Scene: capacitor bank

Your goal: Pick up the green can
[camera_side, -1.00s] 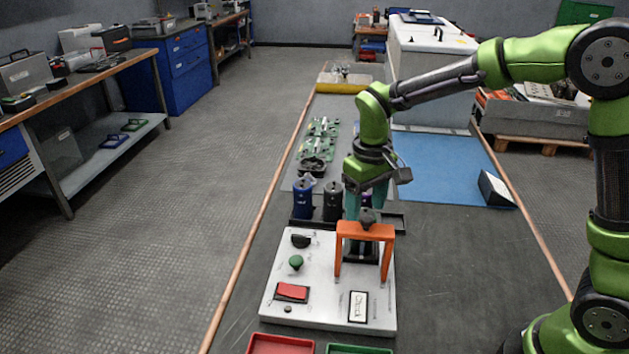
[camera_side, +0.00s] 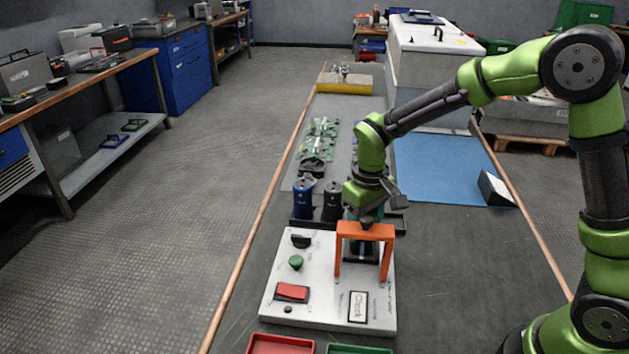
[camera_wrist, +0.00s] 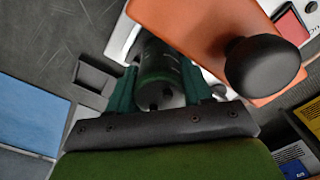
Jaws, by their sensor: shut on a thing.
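In the wrist view a dark green can (camera_wrist: 158,72) stands between the two teal fingers of my gripper (camera_wrist: 160,88), which is shut on it. Its near end with two dark terminals faces the camera. In the side view my gripper (camera_side: 363,216) points down just behind the orange arch (camera_side: 365,231) of the white test panel. The arch and my gripper hide the can there, so I cannot tell how high it is. A blue can (camera_side: 303,198) and a black can (camera_side: 332,201) stand upright in the dark rack to the left.
The orange arch, with its black knob (camera_wrist: 263,68), is very close to my gripper. The white panel (camera_side: 315,262) carries a green button, a red switch and a label. Red (camera_side: 281,344) and green (camera_side: 358,349) trays are in front. The blue mat (camera_side: 440,167) is mostly clear.

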